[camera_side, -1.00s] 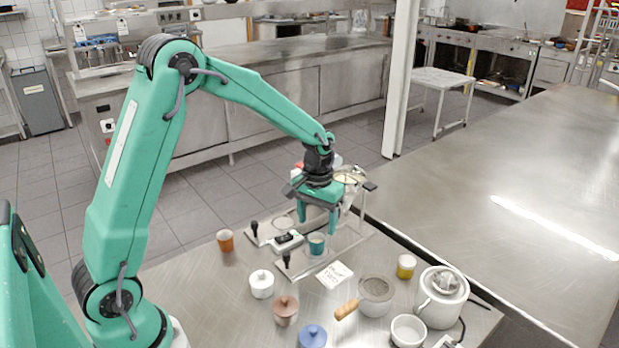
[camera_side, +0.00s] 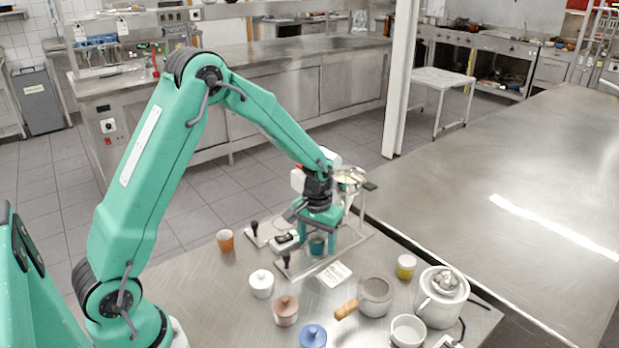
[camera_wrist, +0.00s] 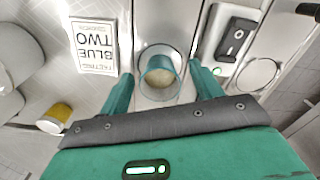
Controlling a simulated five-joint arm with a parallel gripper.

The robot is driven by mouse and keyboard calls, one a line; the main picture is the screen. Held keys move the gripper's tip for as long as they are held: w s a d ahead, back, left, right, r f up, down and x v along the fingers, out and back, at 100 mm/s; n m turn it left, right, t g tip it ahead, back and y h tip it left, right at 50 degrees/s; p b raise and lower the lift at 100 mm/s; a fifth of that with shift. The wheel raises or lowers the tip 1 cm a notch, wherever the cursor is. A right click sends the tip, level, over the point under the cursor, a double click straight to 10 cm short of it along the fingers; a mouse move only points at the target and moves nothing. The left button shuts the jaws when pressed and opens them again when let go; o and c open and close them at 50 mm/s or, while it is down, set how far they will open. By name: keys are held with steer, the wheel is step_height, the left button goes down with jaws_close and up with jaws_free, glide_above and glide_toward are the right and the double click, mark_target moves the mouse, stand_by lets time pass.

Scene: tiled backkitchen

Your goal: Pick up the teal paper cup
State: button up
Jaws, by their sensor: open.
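The teal paper cup (camera_side: 317,246) stands upright on the metal table beside the metal stand. In the wrist view the cup (camera_wrist: 161,73) shows from above, with a pale brownish content or bottom inside. My gripper (camera_side: 318,245) is open and lowered over the cup, pointing down. In the wrist view my gripper's fingers (camera_wrist: 160,80) are on either side of the cup, with gaps visible on both sides. I cannot tell whether either finger touches it.
A card (camera_wrist: 97,45) reading "BLUE TWO" lies left of the cup in the wrist view. A switch box (camera_wrist: 236,40) is on the right. An orange cup (camera_side: 225,240), a white lidded jar (camera_side: 262,284), a pan (camera_side: 375,297) and a kettle (camera_side: 441,303) stand around.

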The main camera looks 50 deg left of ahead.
steer(key=shift+c, duration=0.5)
steer(key=c, duration=1.1)
steer(key=shift+r, duration=0.1)
steer(key=shift+r, duration=0.45)
step_height(320, 180, up, 3)
steer(key=shift+r, duration=0.2)
steer(key=s+d+r, duration=0.1)
steer(key=d+r, duration=0.1)
steer(key=d, duration=0.1)
steer(key=s+d+r, duration=0.2)
steer(key=d, duration=0.2)
steer(key=s+d+r, duration=0.2)
steer(key=d, duration=0.1)
steer(key=shift+d+r, duration=0.25)
steer(key=shift+d, duration=0.05)
